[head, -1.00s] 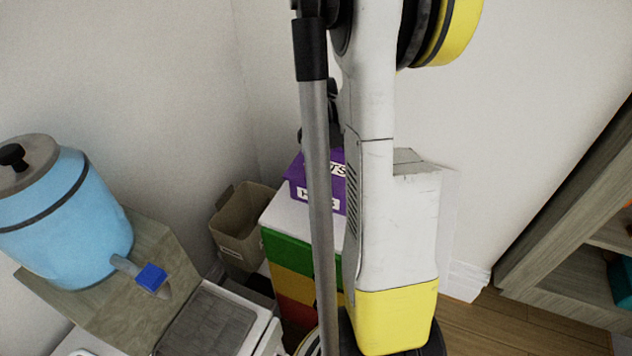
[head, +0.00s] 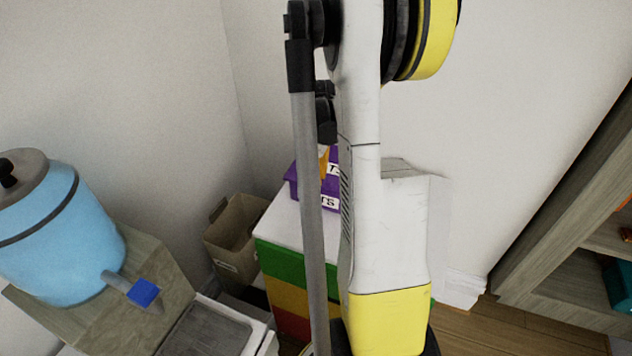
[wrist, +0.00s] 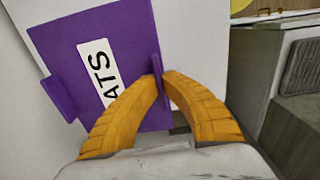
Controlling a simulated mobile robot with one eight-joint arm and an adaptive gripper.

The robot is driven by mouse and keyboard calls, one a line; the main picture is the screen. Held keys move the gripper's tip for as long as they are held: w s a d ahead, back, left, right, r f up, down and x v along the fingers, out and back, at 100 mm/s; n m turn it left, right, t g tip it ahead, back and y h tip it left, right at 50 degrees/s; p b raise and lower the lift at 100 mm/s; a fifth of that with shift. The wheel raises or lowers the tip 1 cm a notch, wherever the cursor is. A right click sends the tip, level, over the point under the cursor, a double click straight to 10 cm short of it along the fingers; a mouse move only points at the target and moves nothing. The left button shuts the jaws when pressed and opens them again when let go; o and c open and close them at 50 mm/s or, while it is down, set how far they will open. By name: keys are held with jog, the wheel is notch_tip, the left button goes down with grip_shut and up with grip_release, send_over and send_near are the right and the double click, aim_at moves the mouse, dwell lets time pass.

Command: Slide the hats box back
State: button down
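The hats box (head: 301,181) is purple with white labels and sits on the white top of a cabinet (head: 276,222). My arm hides much of it in the head view. In the wrist view the purple box (wrist: 128,50) shows a label ending in "ATS" and a small lug at its left. My gripper's yellow fingers (wrist: 162,78) come together on a thin purple edge of the box, one finger on each side. One finger also shows beside the box in the head view (head: 323,160).
The cabinet has green, yellow and red drawers. A brown bin (head: 234,240) stands left of it in the corner. A blue dispenser (head: 62,235) on a wooden stand is at the left, and wooden shelves (head: 575,240) are at the right. White walls rise behind.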

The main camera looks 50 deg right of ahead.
jog(key=shift+w+d, duration=0.25)
jog(key=shift+d, duration=0.65)
jog(key=shift+w+d, duration=0.25)
jog(key=shift+d, duration=0.6)
jog(key=c, duration=1.5)
grip_release()
jog(key=shift+c, duration=0.2)
notch_tip(320, 180, up, 12)
